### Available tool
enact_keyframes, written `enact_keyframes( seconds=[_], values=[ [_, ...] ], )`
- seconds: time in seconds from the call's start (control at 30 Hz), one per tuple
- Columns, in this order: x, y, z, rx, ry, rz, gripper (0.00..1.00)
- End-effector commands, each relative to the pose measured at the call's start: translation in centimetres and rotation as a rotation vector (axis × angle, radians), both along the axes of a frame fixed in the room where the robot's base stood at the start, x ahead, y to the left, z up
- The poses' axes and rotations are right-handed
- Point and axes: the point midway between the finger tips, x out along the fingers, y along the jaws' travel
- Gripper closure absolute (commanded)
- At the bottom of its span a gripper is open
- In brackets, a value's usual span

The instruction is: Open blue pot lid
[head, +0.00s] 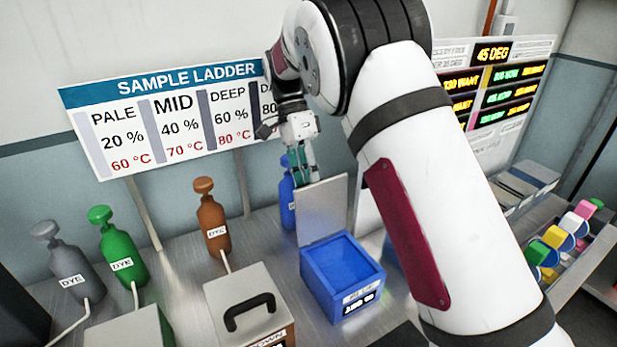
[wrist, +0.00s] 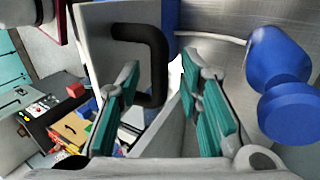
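The blue pot (head: 318,290) is a blue box with a numbered label on its front, right of centre in the head view. Its grey lid (head: 322,210) stands raised, roughly upright at the back edge, and the inside of the pot shows. My gripper (head: 304,172) is behind the raised lid, its fingertips partly hidden by it. In the wrist view my gripper (wrist: 162,63) has its teal-padded fingers spread apart. The black lid handle (wrist: 154,55) lies ahead of the gap between them, overlapped by the left finger. I cannot tell whether they touch.
A blue dye bottle (head: 286,200) stands close behind the lid, and shows right of my fingers in the wrist view (wrist: 282,75). Brown (head: 212,222), green (head: 122,250) and grey (head: 70,265) bottles stand left. A closed pot (head: 245,298) is beside the blue one. A sign (head: 170,115) stands behind.

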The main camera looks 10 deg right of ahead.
Motion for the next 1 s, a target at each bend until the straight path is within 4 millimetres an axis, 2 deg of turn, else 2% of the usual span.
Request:
enact_keyframes(
  seconds=[0.17, 0.6, 1.0],
  values=[
    [0.6, 0.2, 1.0, 0.000, -0.003, 0.000, 0.67],
    [2.9, 1.2, 5.7, 0.000, -0.001, 0.000, 0.67],
    [3.2, 1.3, 6.6, 0.000, 0.002, 0.000, 0.67]
  ],
)
